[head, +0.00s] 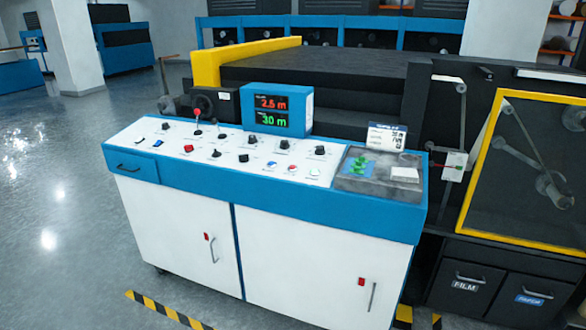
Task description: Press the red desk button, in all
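A control desk (270,190) with a blue frame and a white sloping panel stands in the middle of the head view. Several black knobs and small coloured buttons sit on the panel. A small red button (189,148) is on the left half of the panel, near its front edge. A red ball-topped lever (197,113) stands upright at the back left. Neither of my grippers is in view, and nothing touches the panel.
A display box (265,105) reading 2.5 m and 30 m stands at the desk's back edge. A grey tray (352,183) with green items is at the right end. A yellow-framed machine guard (530,170) stands to the right. The floor (60,210) at left is clear.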

